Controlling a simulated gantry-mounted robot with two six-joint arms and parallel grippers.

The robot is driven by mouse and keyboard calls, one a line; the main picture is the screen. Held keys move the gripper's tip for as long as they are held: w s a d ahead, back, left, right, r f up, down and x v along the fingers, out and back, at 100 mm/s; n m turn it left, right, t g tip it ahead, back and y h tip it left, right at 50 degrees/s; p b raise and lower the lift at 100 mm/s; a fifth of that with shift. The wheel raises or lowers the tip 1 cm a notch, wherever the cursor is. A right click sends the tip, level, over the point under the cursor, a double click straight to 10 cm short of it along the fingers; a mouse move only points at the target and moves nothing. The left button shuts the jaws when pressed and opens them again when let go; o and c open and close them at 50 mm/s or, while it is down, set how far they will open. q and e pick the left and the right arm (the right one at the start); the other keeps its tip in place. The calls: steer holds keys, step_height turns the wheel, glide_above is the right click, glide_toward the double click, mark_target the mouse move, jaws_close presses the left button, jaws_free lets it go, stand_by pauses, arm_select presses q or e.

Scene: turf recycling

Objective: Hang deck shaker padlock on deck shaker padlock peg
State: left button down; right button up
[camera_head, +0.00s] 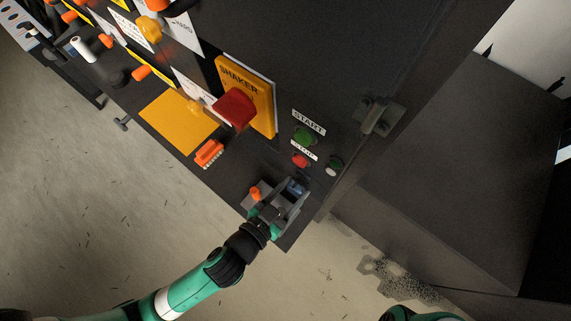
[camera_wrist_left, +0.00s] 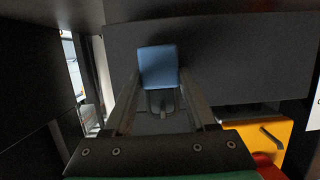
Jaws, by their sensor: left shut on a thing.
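A blue padlock (camera_head: 296,187) is between the fingertips of my left gripper (camera_head: 291,195), in front of the lower right end of the dark panel. In the left wrist view, the blue padlock body (camera_wrist_left: 158,67) sits at the fingertips (camera_wrist_left: 158,82), with a dark panel face behind it. My left gripper is shut on it. A small grey part shows between the fingers below the body; I cannot tell if it is the shackle. I cannot make out the padlock's peg. My right gripper is not in view.
An orange block (camera_head: 208,153) and yellow SHAKER box with a red switch (camera_head: 235,108) are further left. Open floor lies below the panel.

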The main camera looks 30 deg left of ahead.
arm_select(q)
steer(key=shift+f, duration=0.15)
stand_by(0.5)
steer(key=shift+c, duration=0.6)
jaws_free()
steer(key=v, duration=1.1)
steer(key=shift+s, duration=0.35)
